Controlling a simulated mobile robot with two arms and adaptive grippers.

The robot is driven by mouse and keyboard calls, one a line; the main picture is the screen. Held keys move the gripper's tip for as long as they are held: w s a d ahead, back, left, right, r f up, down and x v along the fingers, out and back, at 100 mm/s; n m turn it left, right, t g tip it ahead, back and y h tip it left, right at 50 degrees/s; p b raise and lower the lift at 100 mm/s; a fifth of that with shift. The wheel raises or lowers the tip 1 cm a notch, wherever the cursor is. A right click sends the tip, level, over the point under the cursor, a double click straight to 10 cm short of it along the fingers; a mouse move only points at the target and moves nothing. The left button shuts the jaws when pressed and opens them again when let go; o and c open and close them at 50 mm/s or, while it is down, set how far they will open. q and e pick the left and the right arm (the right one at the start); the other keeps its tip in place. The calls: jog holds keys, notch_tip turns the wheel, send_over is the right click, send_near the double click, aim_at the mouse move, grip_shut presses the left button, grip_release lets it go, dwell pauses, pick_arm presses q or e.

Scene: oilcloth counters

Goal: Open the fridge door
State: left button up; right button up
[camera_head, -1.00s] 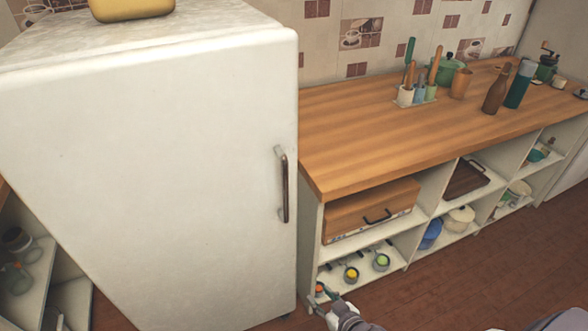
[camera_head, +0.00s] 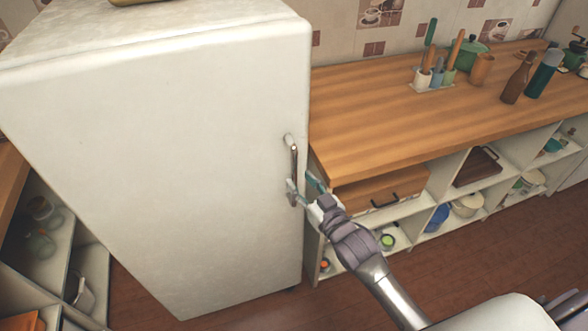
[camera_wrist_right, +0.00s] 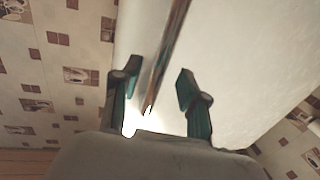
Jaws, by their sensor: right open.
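The white fridge (camera_head: 160,150) stands at the left of the head view, and its door is shut. Its vertical handle (camera_head: 294,165) is on the door's right side. My right gripper (camera_head: 302,184) is open at the lower part of the handle. In the right wrist view the handle (camera_wrist_right: 168,50) runs down between the two open green fingers of my right gripper (camera_wrist_right: 152,90), with a gap on each side. The fridge door (camera_wrist_right: 230,60) fills the middle and right of that view. My left gripper is not in view.
A wooden counter (camera_head: 400,110) with open shelves stands right of the fridge. It holds utensils (camera_head: 437,65), bottles (camera_head: 517,80) and a green pot (camera_head: 492,54). Low shelves (camera_head: 60,240) stand at the left. The brown floor (camera_head: 450,250) in front is clear.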

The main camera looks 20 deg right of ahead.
aim_at(296, 176)
jog(key=shift+x, duration=2.05)
grip_shut()
